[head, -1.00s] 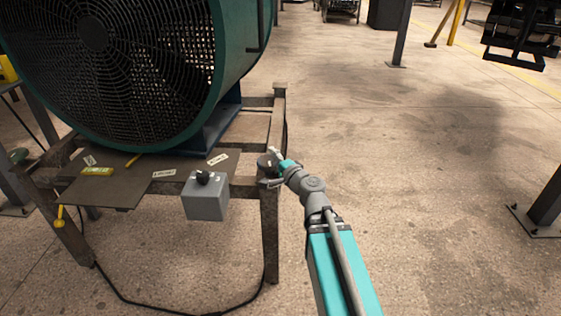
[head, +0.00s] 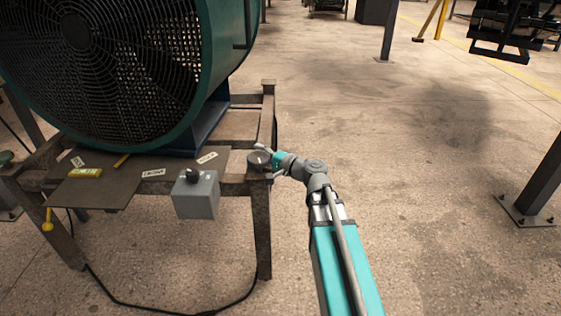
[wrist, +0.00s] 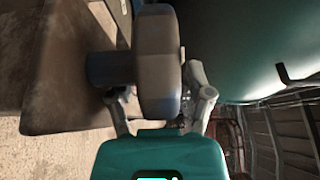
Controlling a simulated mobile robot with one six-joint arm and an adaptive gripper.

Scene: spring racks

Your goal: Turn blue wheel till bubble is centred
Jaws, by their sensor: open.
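A round, dark grey wheel (head: 259,161) sits at the right front corner of the fan's stand. In the wrist view the wheel (wrist: 157,62) looks grey, with a dark blue hub (wrist: 108,69) at its left; no clearly blue rim shows. My gripper (head: 266,160) is open at the wheel, coming from the right. In the wrist view my gripper (wrist: 160,100) has one finger on each side of the wheel; I cannot tell whether either touches it. A yellow-green level (head: 86,173) lies on the plate at the left. Its bubble is too small to read.
A large green fan (head: 120,70) stands on the rusty frame (head: 262,230). A grey box with a black knob (head: 196,195) hangs on the front edge, left of my gripper. A yellow-tipped lever (head: 48,222) hangs at the left.

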